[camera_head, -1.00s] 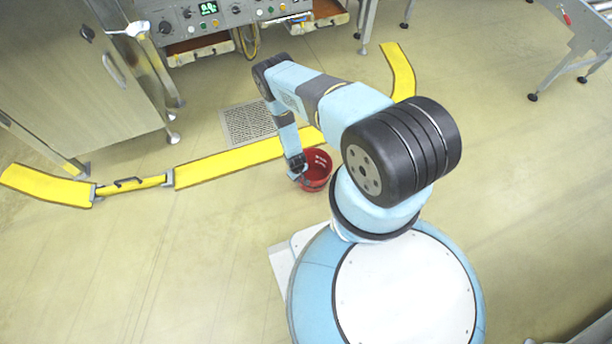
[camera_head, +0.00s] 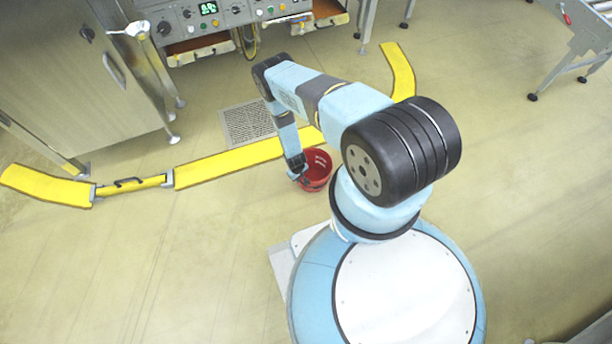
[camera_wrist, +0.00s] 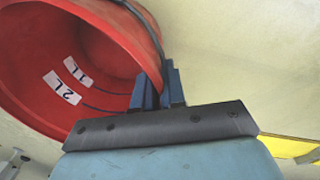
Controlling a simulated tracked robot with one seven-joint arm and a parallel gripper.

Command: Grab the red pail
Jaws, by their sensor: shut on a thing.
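The red pail (camera_head: 318,170) is on or just above the floor in front of my base, near the yellow floor barrier; I cannot tell whether it touches the floor. In the wrist view the pail (camera_wrist: 50,50) fills the upper left, its open mouth facing the camera, with white 1 L and 2 L labels inside. My gripper (camera_head: 299,177) is at the pail's left rim. In the wrist view the blue fingers of my gripper (camera_wrist: 160,88) are shut on the rim, one inside and one outside. A dark handle runs along the rim beside the fingers.
A yellow barrier (camera_head: 230,160) runs along the floor behind the pail. A floor grate (camera_head: 247,123) lies beyond it. A steel cabinet (camera_head: 75,80) stands at the left and a control panel (camera_head: 230,20) at the back.

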